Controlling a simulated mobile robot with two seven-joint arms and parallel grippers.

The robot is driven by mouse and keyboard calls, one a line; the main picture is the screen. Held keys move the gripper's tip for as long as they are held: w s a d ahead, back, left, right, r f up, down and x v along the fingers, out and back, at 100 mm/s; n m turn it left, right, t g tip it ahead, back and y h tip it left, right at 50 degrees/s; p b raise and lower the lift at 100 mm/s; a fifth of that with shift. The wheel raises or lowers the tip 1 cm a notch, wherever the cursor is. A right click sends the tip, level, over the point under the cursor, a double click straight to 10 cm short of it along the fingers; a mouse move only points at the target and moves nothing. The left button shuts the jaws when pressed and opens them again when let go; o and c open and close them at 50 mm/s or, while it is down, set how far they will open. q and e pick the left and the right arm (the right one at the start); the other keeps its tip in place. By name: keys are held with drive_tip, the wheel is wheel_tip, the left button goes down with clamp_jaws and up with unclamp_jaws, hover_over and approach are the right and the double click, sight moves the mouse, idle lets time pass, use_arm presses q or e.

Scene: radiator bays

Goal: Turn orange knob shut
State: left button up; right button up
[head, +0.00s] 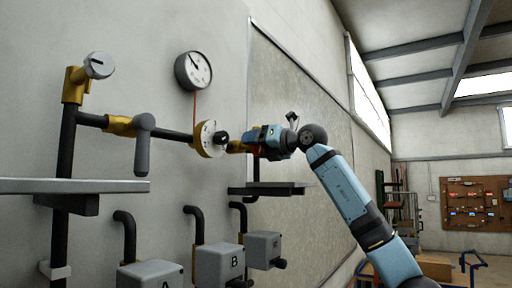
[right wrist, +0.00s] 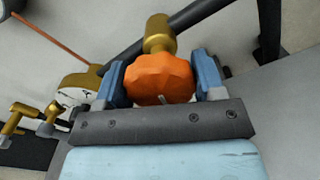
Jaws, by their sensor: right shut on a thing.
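The orange knob (right wrist: 160,79) shows in the right wrist view, on a brass valve body (right wrist: 158,34) fixed to a dark pipe. It has a lobed rim and a small pale mark near its lower edge. My right gripper (right wrist: 163,82) has its two blue fingers on either side of the knob and is shut on it. In the head view my right gripper (head: 250,140) reaches in from the right to the pipe, and it mostly hides the knob there. My left gripper is in neither view.
A round gauge (head: 194,70) hangs above. A grey lever (head: 143,145) and a grey shelf (head: 70,186) are further left. Grey boxes, one marked B (head: 219,262), are below.

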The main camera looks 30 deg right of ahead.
drive_tip(key=m+b, duration=0.1)
drive_tip(key=m, duration=1)
drive_tip(key=shift+m+b, duration=0.45)
drive_tip(key=shift+m, duration=1.35)
drive_tip(key=o, duration=0.9)
drive_tip(key=shift+o, duration=0.2)
drive_tip(key=shift+s+d+f, duration=0.1)
drive_tip(key=shift+s+d, duration=0.1)
drive_tip(key=shift+s, duration=0.15)
drive_tip(key=b+v, duration=0.3)
drive_tip(key=v, duration=1)
